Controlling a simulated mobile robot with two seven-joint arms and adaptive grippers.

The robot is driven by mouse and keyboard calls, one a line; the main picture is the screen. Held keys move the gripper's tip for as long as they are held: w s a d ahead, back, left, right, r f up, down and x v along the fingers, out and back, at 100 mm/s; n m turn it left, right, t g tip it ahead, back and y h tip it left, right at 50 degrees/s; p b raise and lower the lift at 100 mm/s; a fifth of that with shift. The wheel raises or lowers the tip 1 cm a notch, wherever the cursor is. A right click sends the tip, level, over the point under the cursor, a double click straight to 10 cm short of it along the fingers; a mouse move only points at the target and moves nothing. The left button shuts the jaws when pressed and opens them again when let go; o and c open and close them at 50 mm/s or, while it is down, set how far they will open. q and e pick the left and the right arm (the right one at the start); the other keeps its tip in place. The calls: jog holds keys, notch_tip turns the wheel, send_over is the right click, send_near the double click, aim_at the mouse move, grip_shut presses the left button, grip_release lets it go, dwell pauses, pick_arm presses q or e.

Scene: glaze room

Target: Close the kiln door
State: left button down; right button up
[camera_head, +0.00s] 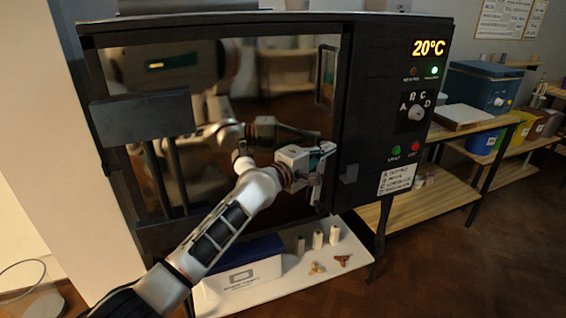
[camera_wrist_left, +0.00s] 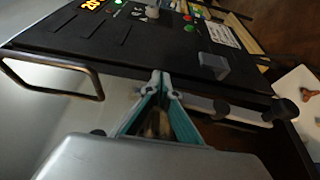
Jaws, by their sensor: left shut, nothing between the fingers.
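The kiln (camera_head: 377,60) is a large dark box with a control panel on its right. Its glass-fronted door (camera_head: 285,95) lies about flush with the front and mirrors my body. I cannot tell whether a small gap is left at its right edge. The door handle (camera_head: 326,75) is a dark upright loop near that edge; it also shows in the left wrist view (camera_wrist_left: 55,75). My left gripper (camera_head: 322,172) is at the door's lower right, below the handle. Its fingers (camera_wrist_left: 160,82) are together and empty, close to the door's edge. My right gripper is not seen directly.
The lit display (camera_head: 428,48) reads 20°C. Below the kiln, a white shelf (camera_head: 275,287) holds a blue-and-white box (camera_head: 240,270) and several small white cylinders. A wooden bench (camera_head: 440,185) stands to the right. The floor (camera_head: 480,260) at the right is clear.

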pick_arm(q)
jog(key=v, duration=1)
jog(key=s+a+f+m+y, duration=0.15)
jog(key=s+a+f, duration=0.3)
jog(key=f, duration=0.45)
jog(key=s+a+f+m+y, duration=0.1)
jog(key=s+a+f+y, duration=0.3)
jog(key=f, duration=0.5)
jog(key=s+a+f+m+y, duration=0.1)
jog(key=s+a+f+m, duration=0.1)
jog(key=s+a+f, duration=0.35)
jog(key=s+a+f+m+y, duration=0.1)
jog(key=s+a+f+m, duration=0.1)
jog(key=s+a+f, duration=0.2)
jog(key=s+a+f+m+g+y+p, duration=0.1)
jog(key=s+a+f, duration=0.4)
jog(key=s, duration=0.6)
jog(key=s+a+f+m+y, duration=0.2)
jog(key=s+a+f+m, duration=0.3)
jog(key=s+f, duration=0.2)
jog(key=shift+s+a+f, duration=0.25)
jog(key=shift+s+f, duration=0.05)
jog(key=shift+f, duration=0.2)
